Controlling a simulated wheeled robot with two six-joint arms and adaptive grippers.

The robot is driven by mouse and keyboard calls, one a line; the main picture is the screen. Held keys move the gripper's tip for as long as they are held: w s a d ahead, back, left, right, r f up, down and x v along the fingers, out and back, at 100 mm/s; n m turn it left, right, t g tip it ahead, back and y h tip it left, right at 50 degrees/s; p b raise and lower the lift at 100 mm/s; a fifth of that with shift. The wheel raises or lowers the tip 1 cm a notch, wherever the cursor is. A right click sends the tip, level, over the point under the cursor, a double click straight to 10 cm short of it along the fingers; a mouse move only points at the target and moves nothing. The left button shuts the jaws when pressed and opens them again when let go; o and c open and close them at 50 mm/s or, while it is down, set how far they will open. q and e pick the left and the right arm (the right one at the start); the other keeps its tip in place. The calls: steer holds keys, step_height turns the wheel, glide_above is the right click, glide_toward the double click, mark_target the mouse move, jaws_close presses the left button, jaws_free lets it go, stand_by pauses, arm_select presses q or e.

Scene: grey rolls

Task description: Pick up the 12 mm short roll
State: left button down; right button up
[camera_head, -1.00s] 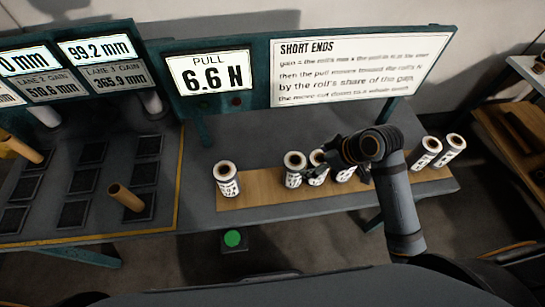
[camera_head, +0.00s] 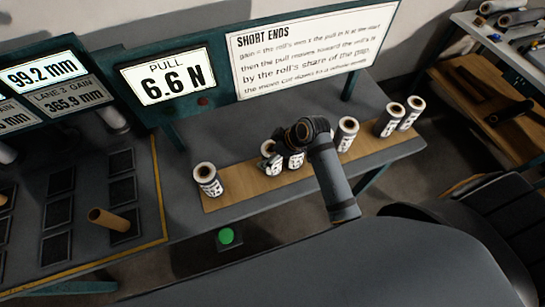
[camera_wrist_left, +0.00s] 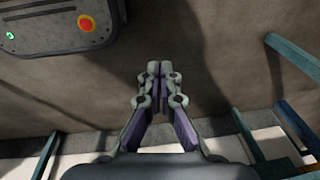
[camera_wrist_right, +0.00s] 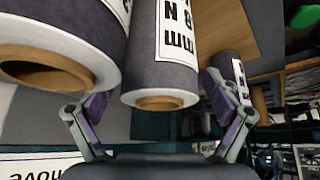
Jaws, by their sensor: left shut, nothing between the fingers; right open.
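Several grey rolls with white labels and brown cores stand in a row on a wooden board (camera_head: 240,190). None of the labels in the head view is readable, so I cannot tell which is the 12 mm roll. My right gripper (camera_head: 288,152) is over the middle of the row, its arm hiding part of it. In the right wrist view the open fingers (camera_wrist_right: 160,118) lie either side of a roll (camera_wrist_right: 150,60), with apparent gaps. Its upside-down label shows "mm" but the full number is unclear. My left gripper (camera_wrist_left: 158,70) is shut and empty, away from the rolls.
A sign (camera_head: 310,50) and a "PULL 6.6 N" display (camera_head: 165,77) stand behind. A brown tube (camera_head: 108,218) lies at left.

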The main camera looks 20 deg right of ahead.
steer(key=shift+x, duration=0.95)
steer(key=shift+r, duration=0.15)
steer(key=c, duration=0.4)
arm_select(q)
steer(key=shift+s+d, duration=0.5)
steer(key=shift+s, duration=0.35)
arm_select(e)
steer(key=shift+w, duration=0.1)
steer(key=c, duration=1.1)
